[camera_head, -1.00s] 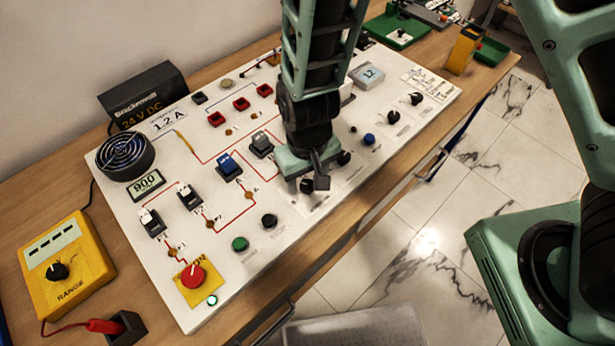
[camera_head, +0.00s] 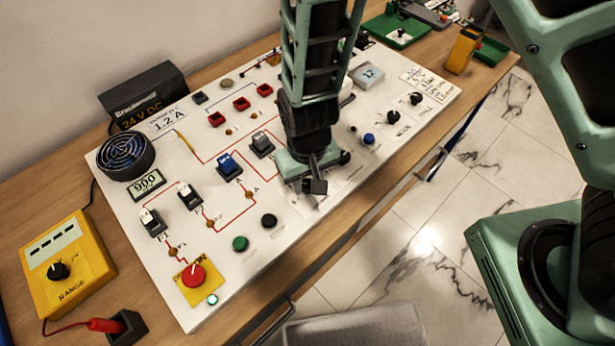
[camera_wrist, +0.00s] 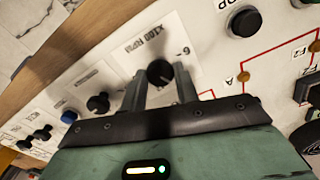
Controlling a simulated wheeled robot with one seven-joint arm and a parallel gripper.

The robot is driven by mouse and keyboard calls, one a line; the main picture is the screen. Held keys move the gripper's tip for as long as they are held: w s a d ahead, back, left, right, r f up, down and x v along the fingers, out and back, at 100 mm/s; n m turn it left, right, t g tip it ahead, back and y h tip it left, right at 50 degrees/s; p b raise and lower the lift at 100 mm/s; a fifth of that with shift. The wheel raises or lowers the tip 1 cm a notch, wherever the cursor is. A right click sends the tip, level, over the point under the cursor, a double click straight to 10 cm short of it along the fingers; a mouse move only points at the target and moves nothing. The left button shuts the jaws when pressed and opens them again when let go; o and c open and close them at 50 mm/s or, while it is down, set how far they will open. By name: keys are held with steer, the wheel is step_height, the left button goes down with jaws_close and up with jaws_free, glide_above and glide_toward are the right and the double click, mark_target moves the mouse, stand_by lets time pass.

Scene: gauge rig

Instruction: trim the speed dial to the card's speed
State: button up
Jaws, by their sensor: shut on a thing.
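The speed dial (camera_wrist: 159,73) is a black round knob on a white plate marked "x100 RPM" in the wrist view. My gripper (camera_wrist: 160,88) is shut on this knob, one finger on each side. In the head view my gripper (camera_head: 313,183) is over the front middle of the white panel, and it and the arm hide most of the dial. A readout (camera_head: 146,184) at the panel's left reads 900. A white card (camera_head: 424,84) with handwriting lies at the panel's far right end; its writing is too small to read.
A black fan (camera_head: 126,156) and a red stop button (camera_head: 192,275) are on the panel's left part. A blue button (camera_head: 369,138) and black knobs (camera_head: 393,117) are right of my gripper. A yellow meter (camera_head: 66,268) stands left of the panel.

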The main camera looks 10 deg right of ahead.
mark_target(308, 184)
steer(key=m+p, duration=0.3)
steer(key=m, duration=0.3)
steer(key=shift+r, duration=0.15)
steer(key=m+p, duration=0.2)
steer(key=m, duration=0.3)
steer(key=shift+m, duration=0.3)
stand_by(0.4)
steer(key=o, duration=1)
steer(key=shift+c, duration=0.2)
step_height(308, 184, up, 17)
steer(key=shift+r, duration=0.1)
